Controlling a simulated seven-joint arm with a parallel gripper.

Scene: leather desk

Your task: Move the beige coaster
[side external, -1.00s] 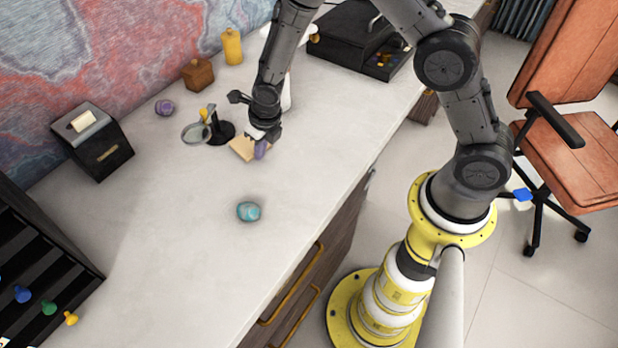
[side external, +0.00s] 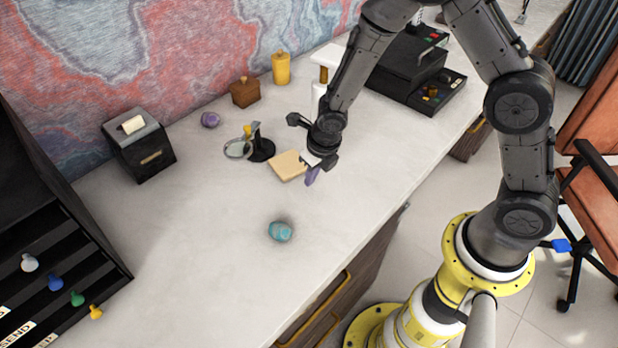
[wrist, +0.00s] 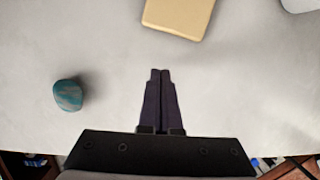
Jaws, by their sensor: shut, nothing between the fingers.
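The beige coaster (side external: 287,165) is a flat square lying on the pale desktop, just left of my gripper in the side view. In the wrist view the coaster (wrist: 178,14) is at the top edge, partly cut off, beyond the fingertips and apart from them. My gripper (side external: 311,178) is pointed down near the coaster's right side. In the wrist view its dark fingers (wrist: 160,72) are together with nothing between them.
A teal stone (side external: 280,231) lies toward the front; the wrist view shows it at left (wrist: 69,95). A magnifier on a black stand (side external: 261,148) is left of the coaster. The desk's front edge (side external: 375,200) is close.

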